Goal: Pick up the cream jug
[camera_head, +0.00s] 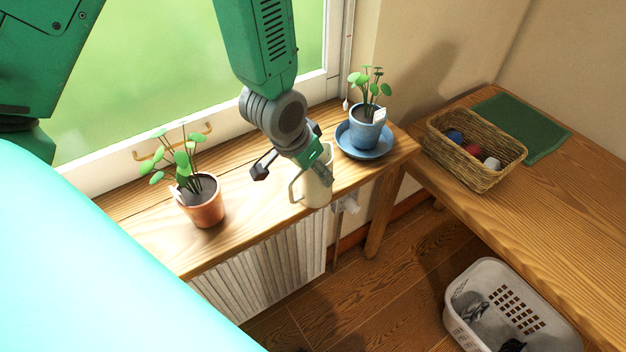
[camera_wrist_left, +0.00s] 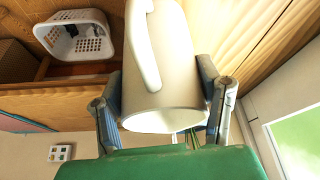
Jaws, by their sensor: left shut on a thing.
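The cream jug (camera_head: 317,188) is near the front edge of the wooden shelf, below the window, with its handle on the left in the head view. My left gripper (camera_head: 308,163) is over the jug and shut on it. In the left wrist view the jug (camera_wrist_left: 172,62) is between the two fingers, with its open rim facing the camera and its handle along one side. I cannot tell whether its base touches the shelf. My right gripper is not in view.
A terracotta plant pot (camera_head: 205,205) stands left on the shelf (camera_head: 245,205). A blue pot (camera_head: 367,130) on a blue saucer (camera_head: 350,150) stands close on the right. A wicker basket (camera_head: 465,165) is on the right bench. A white laundry basket (camera_head: 478,330) is on the floor.

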